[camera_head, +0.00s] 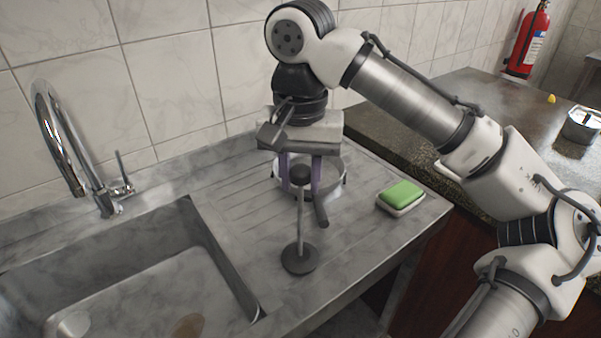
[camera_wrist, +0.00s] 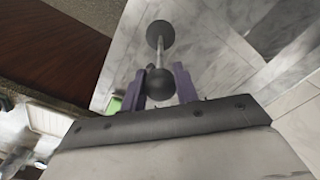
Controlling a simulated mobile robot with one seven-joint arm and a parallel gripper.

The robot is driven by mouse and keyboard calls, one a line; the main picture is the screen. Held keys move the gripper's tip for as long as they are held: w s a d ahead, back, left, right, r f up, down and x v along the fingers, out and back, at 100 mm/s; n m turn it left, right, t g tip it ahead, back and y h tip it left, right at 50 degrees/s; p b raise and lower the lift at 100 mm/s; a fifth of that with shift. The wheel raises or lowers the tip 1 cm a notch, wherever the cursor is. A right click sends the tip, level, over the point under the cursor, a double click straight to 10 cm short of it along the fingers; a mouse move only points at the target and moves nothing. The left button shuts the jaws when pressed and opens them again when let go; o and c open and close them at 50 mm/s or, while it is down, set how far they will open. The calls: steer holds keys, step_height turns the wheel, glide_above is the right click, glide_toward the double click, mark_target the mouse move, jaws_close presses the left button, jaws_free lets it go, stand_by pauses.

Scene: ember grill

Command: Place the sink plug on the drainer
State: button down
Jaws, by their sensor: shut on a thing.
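The sink plug (camera_head: 299,259) is a dark disc with a thin upright rod and a dark ball knob on top. My gripper (camera_head: 301,176) points down over the drainer (camera_head: 373,238), its purple fingers shut on the ball knob. In the wrist view the knob (camera_wrist: 160,84) sits between the fingers, with the rod and disc beyond it. The plug hangs roughly upright over the front part of the ribbed drainer. I cannot tell whether its disc touches the surface.
A round metal pan (camera_head: 343,184) with a dark handle stands on the drainer behind the plug. A green sponge (camera_head: 402,193) on a pale dish is to the right. The sink basin (camera_head: 150,285) and tap (camera_head: 60,135) are left. The drainer's front edge is close.

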steer(key=shift+f, duration=0.15)
steer(key=c, duration=1.1)
jaws_free()
steer(key=shift+o, duration=0.2)
step_height(320, 180, up, 12)
steer(key=shift+r+p, duration=0.2)
steer(key=shift+p, duration=0.15)
